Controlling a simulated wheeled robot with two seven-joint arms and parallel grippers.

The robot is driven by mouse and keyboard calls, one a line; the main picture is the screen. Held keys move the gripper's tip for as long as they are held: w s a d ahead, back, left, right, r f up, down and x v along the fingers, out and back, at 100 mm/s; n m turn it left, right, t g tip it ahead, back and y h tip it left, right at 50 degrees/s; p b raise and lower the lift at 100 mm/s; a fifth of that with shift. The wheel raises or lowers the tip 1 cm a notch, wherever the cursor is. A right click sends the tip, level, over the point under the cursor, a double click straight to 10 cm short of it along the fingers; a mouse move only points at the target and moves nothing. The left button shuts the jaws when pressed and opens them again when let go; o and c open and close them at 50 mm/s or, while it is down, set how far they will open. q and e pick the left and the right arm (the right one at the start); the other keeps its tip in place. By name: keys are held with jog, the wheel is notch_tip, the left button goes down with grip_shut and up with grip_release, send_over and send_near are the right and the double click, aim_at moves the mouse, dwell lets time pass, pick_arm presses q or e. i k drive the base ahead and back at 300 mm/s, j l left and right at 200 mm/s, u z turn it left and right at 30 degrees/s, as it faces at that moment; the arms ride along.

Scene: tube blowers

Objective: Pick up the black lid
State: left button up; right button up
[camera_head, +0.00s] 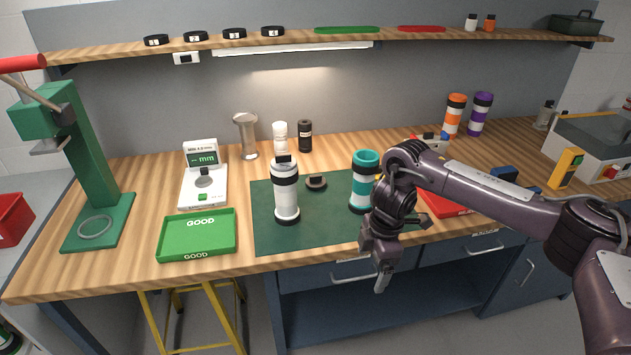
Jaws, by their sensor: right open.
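A small dark round piece with a raised knob, which looks like the black lid (316,183), lies on the green mat (262,234). It sits between a white tube with black bands (286,200) and a teal-and-white tube (361,185). The white tube stands upright with a black piece on top. The teal tube is upright, and my right arm hides part of its right side. My right gripper (382,282) is open and points down in front of the bench's front edge, to the right of and nearer than the lid. My left gripper is not in view.
A green GOOD tray (197,236) lies left of the mat; a red tray (440,205) is partly behind my right arm. A gauge (203,185) and green press (95,170) stand at left. Orange (453,115) and purple tubes (479,114) stand at back right. Several black rings line the shelf (300,36).

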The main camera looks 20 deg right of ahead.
aim_at(314, 181)
jog(key=i, duration=1.5)
